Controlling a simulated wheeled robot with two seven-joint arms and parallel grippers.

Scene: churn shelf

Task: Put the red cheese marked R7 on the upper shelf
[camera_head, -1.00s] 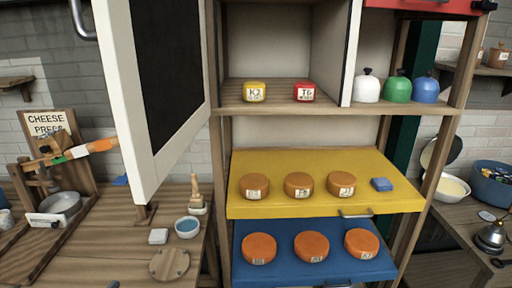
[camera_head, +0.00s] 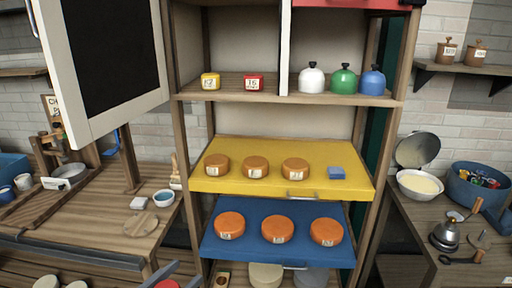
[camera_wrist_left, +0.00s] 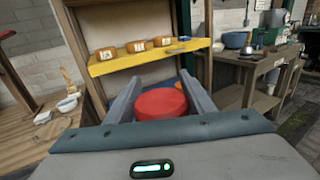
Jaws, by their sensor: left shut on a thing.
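My left gripper (camera_head: 174,280) shows at the bottom edge of the head view, in front of the shelf unit. In the left wrist view its two grey fingers (camera_wrist_left: 160,100) are shut on a round red cheese (camera_wrist_left: 160,105). A sliver of that cheese (camera_head: 167,284) shows in the head view; its marking is not visible. The held cheese is well below and in front of this shelf. My right gripper is not in view.
White, green and blue bottles (camera_head: 343,79) stand right of the shelf divider. Orange cheeses rest on the yellow tray (camera_head: 340,190) and the blue tray (camera_head: 335,253) below. An open white door (camera_head: 150,100) stands at the left. The upper shelf's front middle is bare.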

